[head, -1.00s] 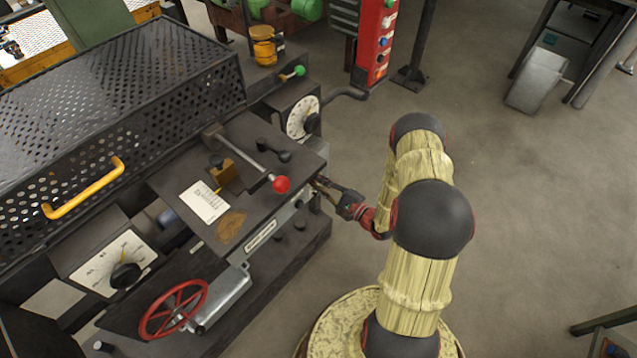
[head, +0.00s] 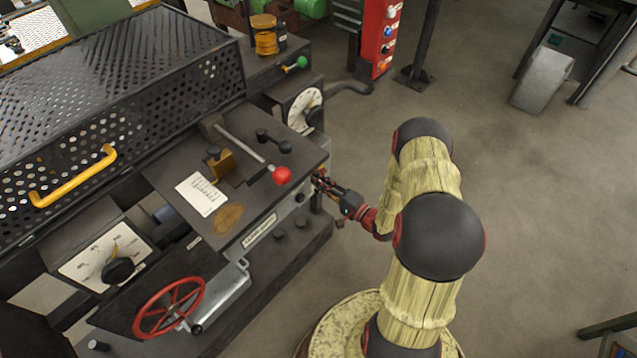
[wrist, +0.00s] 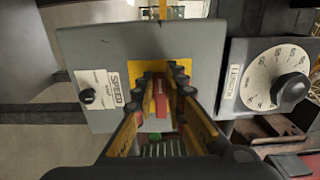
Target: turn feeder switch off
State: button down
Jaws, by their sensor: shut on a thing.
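The red switch handle (wrist: 161,98) stands out from a yellow plate (wrist: 187,64) on a grey panel (wrist: 130,48) in the wrist view. I take it for the feeder switch; the label beside it is too small to read for certain. My gripper (wrist: 160,84) has one finger on each side of the red handle and is shut on it. The handle's base is partly hidden by the fingers. In the head view my gripper (head: 323,184) is at the right end of the machine, just below its top plate, and the switch is hidden there.
Above my gripper is a lever with a red ball (head: 282,175).

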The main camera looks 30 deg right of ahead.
jog(key=shift+s+f, duration=0.1)
dwell(0.4)
jog(key=c, duration=1.8)
grip_release()
jog(key=v, duration=1.2)
